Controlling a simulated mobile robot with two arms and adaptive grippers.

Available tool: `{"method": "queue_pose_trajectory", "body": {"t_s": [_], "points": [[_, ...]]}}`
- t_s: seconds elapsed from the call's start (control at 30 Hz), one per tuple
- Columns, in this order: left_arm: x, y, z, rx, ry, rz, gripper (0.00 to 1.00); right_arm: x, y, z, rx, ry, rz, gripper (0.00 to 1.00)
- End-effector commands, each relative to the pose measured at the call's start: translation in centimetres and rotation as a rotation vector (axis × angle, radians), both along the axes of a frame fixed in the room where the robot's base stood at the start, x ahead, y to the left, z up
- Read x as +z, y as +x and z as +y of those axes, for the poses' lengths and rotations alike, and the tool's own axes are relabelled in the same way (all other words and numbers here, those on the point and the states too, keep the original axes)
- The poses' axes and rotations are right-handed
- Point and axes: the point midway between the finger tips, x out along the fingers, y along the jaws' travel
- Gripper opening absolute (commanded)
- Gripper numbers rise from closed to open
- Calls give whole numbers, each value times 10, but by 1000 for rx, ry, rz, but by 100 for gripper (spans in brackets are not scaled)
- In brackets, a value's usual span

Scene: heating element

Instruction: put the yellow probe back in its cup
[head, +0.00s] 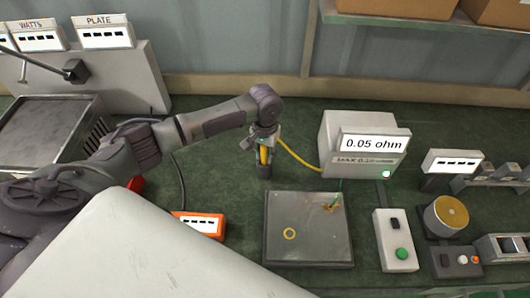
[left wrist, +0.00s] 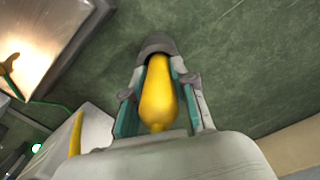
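The yellow probe (head: 264,155) stands roughly upright with its lower end in a dark cup (head: 264,172) on the green bench. My left gripper (head: 263,146) points down around the probe, above the cup. In the left wrist view, the probe (left wrist: 158,95) lies between the two teal-padded fingers (left wrist: 158,108), which press close on both sides. Its far end goes into the grey cup (left wrist: 157,44); how deep is hidden. A yellow cable runs from the probe to the white meter (head: 350,140), which reads 0.05 ohm. My right gripper is not in view.
A grey metal plate (head: 308,250) with a yellow ring and a green lead lies in front of the meter. An orange display box (head: 200,224) is left of it. A switch box (head: 395,240) and a round copper-topped device (head: 446,216) stand to the right.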

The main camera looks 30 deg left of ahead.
Motion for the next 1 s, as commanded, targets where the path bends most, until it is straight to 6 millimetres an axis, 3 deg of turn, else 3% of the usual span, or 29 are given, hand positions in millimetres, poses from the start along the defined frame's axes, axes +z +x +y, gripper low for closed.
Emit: {"method": "queue_pose_trajectory", "body": {"t_s": [0.03,0.1,0.4,0.53,1.0], "points": [[0,0,0,0,0,0,37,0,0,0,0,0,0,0],[0,0,0,0,0,0,49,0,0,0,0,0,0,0],[1,0,0,0,0,0,49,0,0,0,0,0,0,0],[10,1,0,-1,0,-2,49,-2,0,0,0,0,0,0],[102,2,0,0,-1,-3,49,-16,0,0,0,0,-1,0]]}}
